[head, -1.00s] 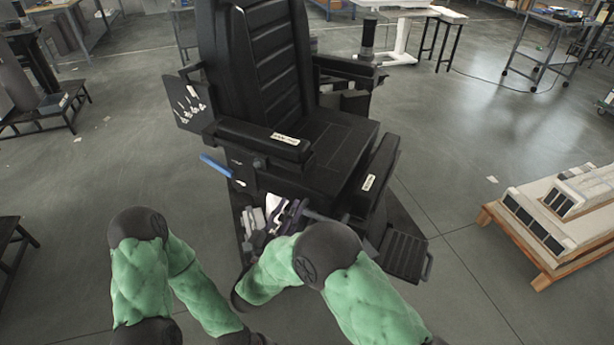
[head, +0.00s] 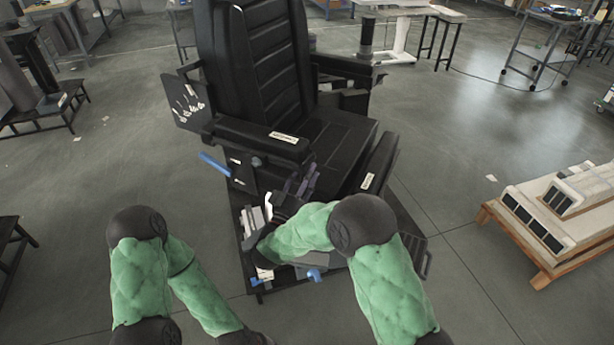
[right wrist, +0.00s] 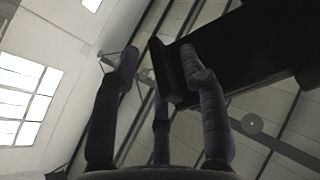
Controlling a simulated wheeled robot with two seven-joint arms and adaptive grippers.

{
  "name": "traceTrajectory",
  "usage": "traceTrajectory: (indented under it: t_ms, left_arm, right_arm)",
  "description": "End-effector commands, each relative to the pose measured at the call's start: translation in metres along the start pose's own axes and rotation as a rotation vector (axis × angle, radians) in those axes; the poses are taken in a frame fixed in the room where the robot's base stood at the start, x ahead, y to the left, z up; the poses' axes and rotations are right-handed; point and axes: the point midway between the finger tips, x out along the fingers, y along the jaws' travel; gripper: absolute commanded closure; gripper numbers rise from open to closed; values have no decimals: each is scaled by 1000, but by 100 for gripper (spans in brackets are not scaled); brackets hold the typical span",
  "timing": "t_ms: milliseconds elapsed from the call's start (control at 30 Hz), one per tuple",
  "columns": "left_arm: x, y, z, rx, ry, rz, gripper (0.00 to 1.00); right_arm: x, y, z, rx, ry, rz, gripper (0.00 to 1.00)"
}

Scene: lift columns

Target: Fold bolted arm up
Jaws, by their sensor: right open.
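A black padded chair (head: 262,75) stands ahead in the head view. Its near armrest (head: 255,137), with a white label, lies level beside the seat; its far armrest (head: 345,65) is also level. I cannot tell from a label which is the bolted arm. My right gripper (head: 303,182) is low beside the seat, below and in front of the near armrest, partly hidden by my forearm. In the right wrist view my gripper (right wrist: 160,68) has its fingers spread and empty, pointing up near a dark overhanging chair part (right wrist: 245,50). Contact is unclear. My left gripper is out of view.
A blue lever (head: 214,164) sticks out at the chair's left side. A second labelled black pad (head: 378,165) is at the seat's front right. A pallet (head: 540,258) with white units stands at right. Open floor (head: 460,140) lies between.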

Motion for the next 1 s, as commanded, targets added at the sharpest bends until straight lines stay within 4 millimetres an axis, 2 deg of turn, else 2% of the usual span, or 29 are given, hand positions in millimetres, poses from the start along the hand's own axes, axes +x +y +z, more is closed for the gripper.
traceTrajectory:
  t_ms: [300,467,767,1000]
  left_arm:
    - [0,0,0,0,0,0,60]
    - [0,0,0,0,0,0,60]
    - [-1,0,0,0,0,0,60]
    - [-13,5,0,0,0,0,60]
  right_arm:
    - [3,0,-1,1,0,1,56]
    - [3,0,-1,1,1,1,100]
    - [4,0,-2,-3,1,-1,100]
    - [19,-3,-14,-39,1,-15,100]
